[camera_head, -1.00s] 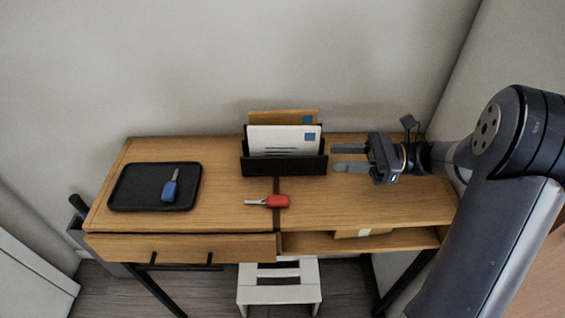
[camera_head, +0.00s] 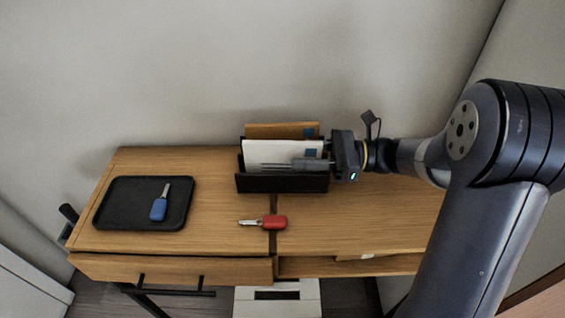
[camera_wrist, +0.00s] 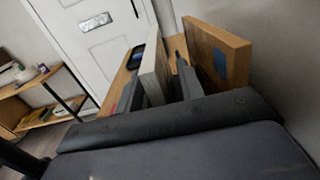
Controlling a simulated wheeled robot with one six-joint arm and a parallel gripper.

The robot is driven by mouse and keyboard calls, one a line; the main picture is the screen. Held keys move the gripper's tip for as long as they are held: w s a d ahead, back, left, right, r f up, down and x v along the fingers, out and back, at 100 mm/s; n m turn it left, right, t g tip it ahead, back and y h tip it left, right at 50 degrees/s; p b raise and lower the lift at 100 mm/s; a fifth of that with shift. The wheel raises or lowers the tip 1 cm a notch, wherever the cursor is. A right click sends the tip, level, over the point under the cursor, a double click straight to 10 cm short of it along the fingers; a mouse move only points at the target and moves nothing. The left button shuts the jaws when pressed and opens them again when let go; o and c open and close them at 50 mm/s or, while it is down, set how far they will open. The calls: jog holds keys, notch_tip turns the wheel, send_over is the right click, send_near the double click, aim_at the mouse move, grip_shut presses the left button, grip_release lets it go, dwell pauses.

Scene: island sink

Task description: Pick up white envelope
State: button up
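The white envelope (camera_head: 262,151) stands in a black letter holder (camera_head: 282,184), in front of a brown envelope (camera_head: 270,130). My gripper (camera_head: 292,163) reaches in from the right, with one finger across the front of the white envelope and the other mostly hidden behind it. In the wrist view, the white envelope (camera_wrist: 150,72) stands on edge between the two fingers of my gripper (camera_wrist: 162,82). A gap shows between it and the right finger. The brown envelope (camera_wrist: 215,55) is beyond that finger. The gripper looks open around the white envelope.
A red key (camera_head: 273,222) lies on the wooden desk (camera_head: 340,230) in front of the holder. A black tray (camera_head: 112,205) with a blue key (camera_head: 159,207) is at the left. The wall is close behind the desk. The right of the desktop is bare.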

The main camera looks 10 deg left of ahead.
jog(key=shift+x, duration=1.15)
grip_shut()
